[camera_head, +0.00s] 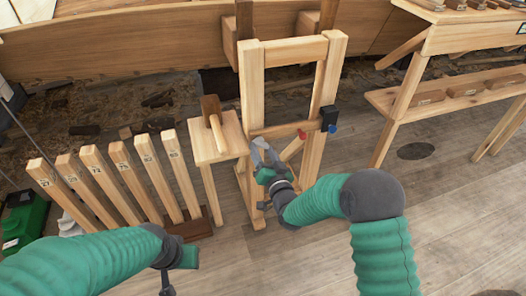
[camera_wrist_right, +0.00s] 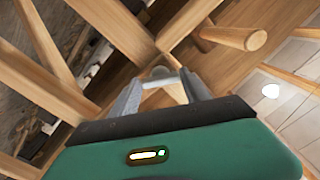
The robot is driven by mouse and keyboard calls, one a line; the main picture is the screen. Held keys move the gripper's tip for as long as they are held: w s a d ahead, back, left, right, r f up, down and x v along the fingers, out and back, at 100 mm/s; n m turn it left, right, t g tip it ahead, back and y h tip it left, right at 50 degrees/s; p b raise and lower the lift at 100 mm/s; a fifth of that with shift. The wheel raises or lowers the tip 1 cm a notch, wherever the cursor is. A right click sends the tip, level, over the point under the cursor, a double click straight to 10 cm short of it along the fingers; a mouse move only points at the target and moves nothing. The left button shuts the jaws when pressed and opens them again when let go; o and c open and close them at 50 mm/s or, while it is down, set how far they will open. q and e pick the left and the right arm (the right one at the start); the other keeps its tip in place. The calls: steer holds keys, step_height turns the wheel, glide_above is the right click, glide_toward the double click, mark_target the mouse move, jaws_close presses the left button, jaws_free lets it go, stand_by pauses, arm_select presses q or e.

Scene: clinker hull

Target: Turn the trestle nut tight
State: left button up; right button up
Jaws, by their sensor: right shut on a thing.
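The wooden trestle (camera_head: 326,82) stands upright against the hull planks in the head view. My right gripper (camera_head: 262,152) is at its lower left leg, by the crossbar. In the right wrist view, its grey fingers (camera_wrist_right: 162,84) are closed about a small pale rounded thing (camera_wrist_right: 160,73) at the wood, apparently the trestle nut. The fingers hide most of it, so its thread and seating cannot be seen. My left gripper (camera_head: 167,282) is low at the lower left, apart from the trestle, too small and dark to read.
A mallet (camera_head: 213,112) lies on a small wooden stand (camera_head: 230,140) just left of the trestle. Several numbered wooden slats (camera_head: 125,165) stand further left. A red knob (camera_head: 302,134) and a black clamp (camera_head: 329,117) are on the trestle's right side. A bench (camera_head: 445,100) is at right; floor in front is open.

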steer(key=shift+f, duration=0.1)
stand_by(0.3)
steer(key=o, duration=1.4)
steer(key=shift+s, duration=0.1)
steer(key=p+v, duration=0.4)
steer(key=v, duration=1.2)
steer(key=shift+s+d+p, duration=0.15)
steer(key=shift+s+p, duration=0.15)
steer(key=shift+p, duration=0.1)
